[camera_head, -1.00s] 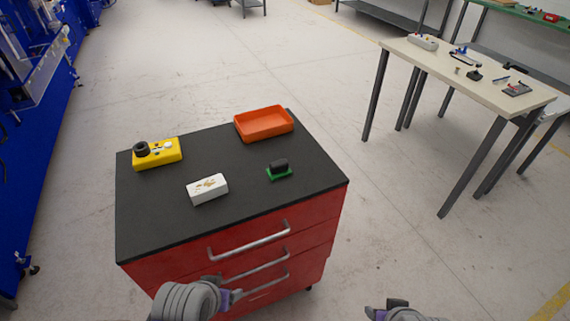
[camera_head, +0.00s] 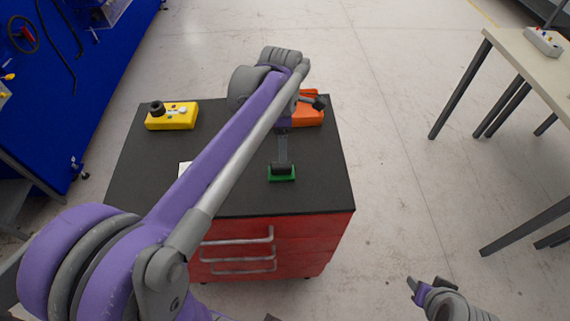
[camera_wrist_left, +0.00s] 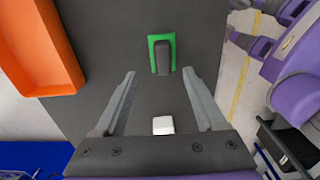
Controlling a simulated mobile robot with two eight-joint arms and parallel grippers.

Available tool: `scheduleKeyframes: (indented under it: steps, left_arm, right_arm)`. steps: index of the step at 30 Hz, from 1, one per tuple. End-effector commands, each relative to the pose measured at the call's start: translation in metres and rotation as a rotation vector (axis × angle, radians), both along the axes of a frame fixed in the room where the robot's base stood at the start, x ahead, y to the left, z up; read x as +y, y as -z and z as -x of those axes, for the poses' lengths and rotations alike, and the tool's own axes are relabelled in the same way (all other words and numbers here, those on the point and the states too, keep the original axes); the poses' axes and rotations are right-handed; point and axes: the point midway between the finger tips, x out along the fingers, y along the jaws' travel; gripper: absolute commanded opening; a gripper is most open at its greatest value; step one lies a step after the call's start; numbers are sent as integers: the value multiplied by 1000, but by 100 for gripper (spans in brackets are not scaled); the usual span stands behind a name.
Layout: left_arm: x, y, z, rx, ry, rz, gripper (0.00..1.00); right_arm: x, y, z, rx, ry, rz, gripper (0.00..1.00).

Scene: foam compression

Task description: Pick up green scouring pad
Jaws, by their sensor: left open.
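The green scouring pad (camera_head: 282,178) lies on the black top of the red cabinet, with a black block-shaped grip on it. In the left wrist view the pad (camera_wrist_left: 153,48) lies just beyond the fingertips, roughly centred between them. My left gripper (camera_wrist_left: 160,72) is open and empty, its two fingers apart. In the head view my left arm crosses the cabinet and the gripper (camera_head: 283,150) hangs down beside the pad. My right gripper (camera_head: 420,284) is low on the right, off the cabinet; its jaw opening is unclear.
An orange tray (camera_head: 308,112) sits behind the pad, partly hidden by my arm. A white box (camera_head: 184,168) is mostly hidden by my arm. A yellow box with a black knob (camera_head: 172,121) sits at the back left. A pale table (camera_head: 515,50) stands to the right.

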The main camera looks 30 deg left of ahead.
Motion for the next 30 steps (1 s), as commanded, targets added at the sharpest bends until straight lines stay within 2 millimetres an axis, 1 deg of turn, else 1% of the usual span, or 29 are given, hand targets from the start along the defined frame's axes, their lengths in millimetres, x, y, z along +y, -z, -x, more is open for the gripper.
scheduleKeyframes:
  steps: [1, 3, 6, 11, 19, 23, 29, 30]
  left_arm:
    - [0, 11, 1, 1, 1, 1, 72]
    - [0, 22, 1, 0, 2, 0, 72]
    - [0, 34, 1, -1, 3, -1, 72]
    - [-1, 44, 1, -1, 4, -1, 72]
    - [-1, 82, 2, -2, 5, 0, 72]
    - [-1, 90, 3, -3, 5, 1, 72]
    - [-1, 90, 3, -3, 5, 1, 72]
    - [-1, 90, 3, -3, 5, 1, 67]
  right_arm:
    - [0, 2, 1, 2, 0, 0, 50]
    - [0, 3, 2, 3, 0, 0, 50]
    - [0, 4, 2, 3, 0, 0, 50]
    - [0, 4, 2, 3, 0, 0, 50]
    - [0, 3, 1, 2, 0, 0, 50]
    - [0, 3, 1, 2, 0, 0, 50]
    - [0, 3, 1, 2, 0, 0, 50]
    - [0, 3, 1, 2, 0, 0, 50]
